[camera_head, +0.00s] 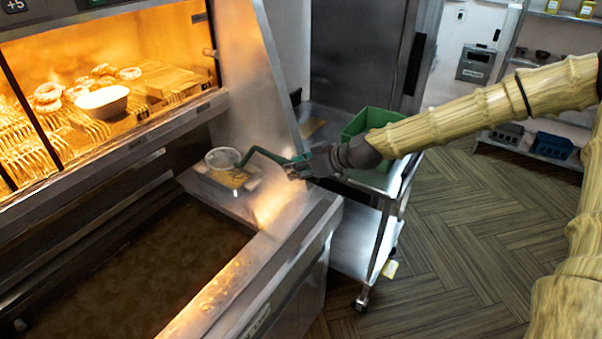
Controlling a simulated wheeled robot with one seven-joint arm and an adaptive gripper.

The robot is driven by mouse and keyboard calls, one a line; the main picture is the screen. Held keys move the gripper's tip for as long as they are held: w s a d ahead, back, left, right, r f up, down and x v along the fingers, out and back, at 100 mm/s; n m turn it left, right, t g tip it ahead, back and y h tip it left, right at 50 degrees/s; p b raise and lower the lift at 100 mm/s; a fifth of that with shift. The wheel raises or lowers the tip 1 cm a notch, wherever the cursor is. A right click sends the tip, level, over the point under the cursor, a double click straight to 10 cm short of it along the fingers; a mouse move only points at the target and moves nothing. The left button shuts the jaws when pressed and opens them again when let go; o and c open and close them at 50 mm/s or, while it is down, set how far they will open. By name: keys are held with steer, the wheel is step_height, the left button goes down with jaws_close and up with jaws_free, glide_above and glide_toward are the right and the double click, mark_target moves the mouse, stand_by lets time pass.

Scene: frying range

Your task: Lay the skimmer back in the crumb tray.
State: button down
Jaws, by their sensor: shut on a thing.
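The skimmer (222,157) has a round mesh head and a green handle that runs right into my gripper (297,166). My gripper is shut on the handle near the fryer's far right corner. The crumb tray (214,183) is a small metal tray with golden crumbs, on the steel ledge behind the oil vat. The skimmer head overlaps the tray's far part in the picture; I cannot tell whether it touches the tray or hovers above it.
The oil vat (120,262) lies in front of the tray. A lit warming cabinet (110,110) stands at left, and a steel side panel (238,85) rises behind the ledge. A green bin (368,122) stands on a wheeled cart (357,240) at right. Open floor lies further right.

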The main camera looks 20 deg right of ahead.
steer(key=shift+w+a+f+b, duration=0.15)
steer(key=shift+w+f+b, duration=0.05)
steer(key=shift+w, duration=0.5)
steer(key=shift+w+a+f+b, duration=0.1)
steer(key=shift+w+f+b, duration=0.1)
steer(key=shift+w, duration=0.5)
steer(key=shift+s+f+b, duration=0.15)
steer(key=shift+f+b, duration=0.8)
steer(key=shift+b, duration=0.1)
steer(key=shift+f+b, duration=1.8)
steer(key=shift+f, duration=0.25)
steer(key=c, duration=1)
jaws_free()
steer(key=shift+r, duration=0.1)
steer(key=shift+r+p, duration=1.6)
steer(key=shift+r, duration=1.3)
